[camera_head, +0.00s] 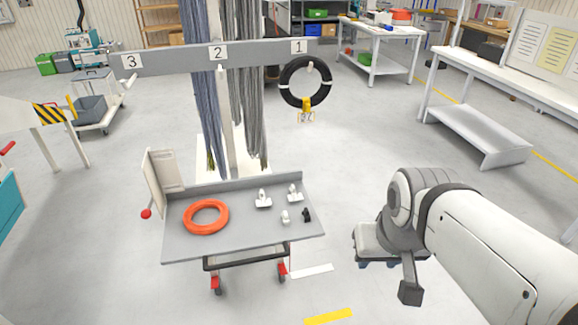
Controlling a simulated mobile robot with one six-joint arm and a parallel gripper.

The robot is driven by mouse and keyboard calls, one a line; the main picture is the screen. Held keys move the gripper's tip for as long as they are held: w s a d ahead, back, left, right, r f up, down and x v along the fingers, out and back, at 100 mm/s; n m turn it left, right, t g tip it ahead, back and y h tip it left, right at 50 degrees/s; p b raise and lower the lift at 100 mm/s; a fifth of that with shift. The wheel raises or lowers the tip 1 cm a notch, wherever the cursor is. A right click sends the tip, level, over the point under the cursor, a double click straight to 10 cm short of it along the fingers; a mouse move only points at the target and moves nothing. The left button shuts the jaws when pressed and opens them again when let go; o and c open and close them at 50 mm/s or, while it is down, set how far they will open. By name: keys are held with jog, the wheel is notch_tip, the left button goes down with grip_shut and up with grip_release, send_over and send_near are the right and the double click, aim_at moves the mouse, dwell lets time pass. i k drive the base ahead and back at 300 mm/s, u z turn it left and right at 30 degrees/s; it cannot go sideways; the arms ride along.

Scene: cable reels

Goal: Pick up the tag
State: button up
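A small yellow piece (306,104), which looks like the tag, is at the bottom of a black cable coil (289,72). A small pale, yellow-edged part hangs under it; its details are too small to read. The coil hangs on the peg marked 1 on a grey rail (170,60). My gripper (378,264) is at the lower right, right of the grey cart and well below and in front of the coil. It touches nothing that I can see. Its fingers are mostly hidden under its pale body, with only small bluish bits showing.
A grey cart (238,232) carries an orange coil (206,217), several small white fittings and a black one (307,215). A white bench (480,85) stands at the right. The floor between my arm and the coil is clear.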

aim_at(294, 196)
jog(key=i, duration=0.85)
jog(key=z, duration=0.05)
